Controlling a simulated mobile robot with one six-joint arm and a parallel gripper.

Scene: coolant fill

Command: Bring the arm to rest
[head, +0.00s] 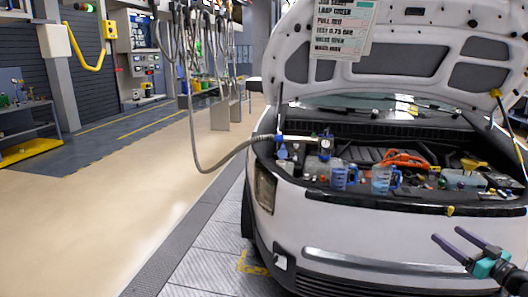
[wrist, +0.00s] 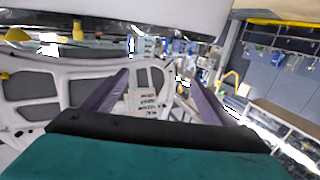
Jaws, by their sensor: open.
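My gripper (head: 452,241) is at the lower right of the head view, in front of the white car's (head: 385,232) front bumper. Its two purple fingers are spread apart with nothing between them. In the wrist view, the fingers of my gripper (wrist: 160,90) also stand apart, with the raised hood (wrist: 60,62) and a printed sign behind them. Whether the gripper touches the bumper is not clear; it seems to be apart from it.
The engine bay holds two blue-marked jugs (head: 381,180) and an orange part (head: 405,159). A grey hose (head: 215,168) runs from the overhead rack to the bay's left side. A sign (head: 343,28) hangs at the hood. Open floor (head: 100,215) lies at left.

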